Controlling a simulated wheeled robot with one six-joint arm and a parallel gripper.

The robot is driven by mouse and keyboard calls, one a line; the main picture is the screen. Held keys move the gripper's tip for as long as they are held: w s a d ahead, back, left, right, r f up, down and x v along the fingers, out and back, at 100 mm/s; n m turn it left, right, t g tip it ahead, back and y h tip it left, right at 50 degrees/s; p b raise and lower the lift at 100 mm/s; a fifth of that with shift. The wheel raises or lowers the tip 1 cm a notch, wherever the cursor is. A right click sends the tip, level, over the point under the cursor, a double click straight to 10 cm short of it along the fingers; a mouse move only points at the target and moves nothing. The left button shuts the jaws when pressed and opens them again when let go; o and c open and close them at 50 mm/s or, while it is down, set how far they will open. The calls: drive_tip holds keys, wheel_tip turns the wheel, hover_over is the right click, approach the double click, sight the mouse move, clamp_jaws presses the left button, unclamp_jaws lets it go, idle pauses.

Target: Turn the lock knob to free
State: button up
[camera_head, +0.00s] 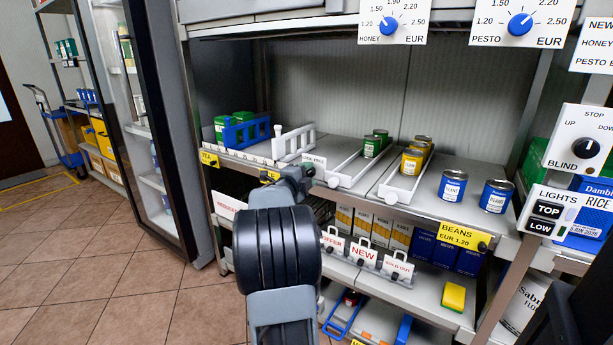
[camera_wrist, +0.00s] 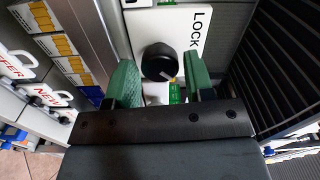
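The lock knob (camera_wrist: 158,61) is round and black, with a small pale mark at its lower right edge. It sits on a white panel (camera_wrist: 187,22) printed "LOCK", seen sideways in the wrist view.
A shelf unit holds blue cans (camera_head: 453,186), white sliding trays (camera_head: 403,180) and hanging signs (camera_head: 364,254) close to my arm. Dark slats (camera_wrist: 285,60) stand right of the panel in the wrist view. A glass-doored cabinet (camera_head: 160,130) stands left; tiled floor (camera_head: 110,265) is clear.

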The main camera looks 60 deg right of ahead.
drive_tip(key=shift+o, duration=1.2)
drive_tip(key=shift+a, duration=0.1)
drive_tip(key=a+p, duration=0.3)
drive_tip(key=a, duration=1)
drive_tip(key=shift+a, duration=0.35)
drive_tip(key=shift+w, duration=0.1)
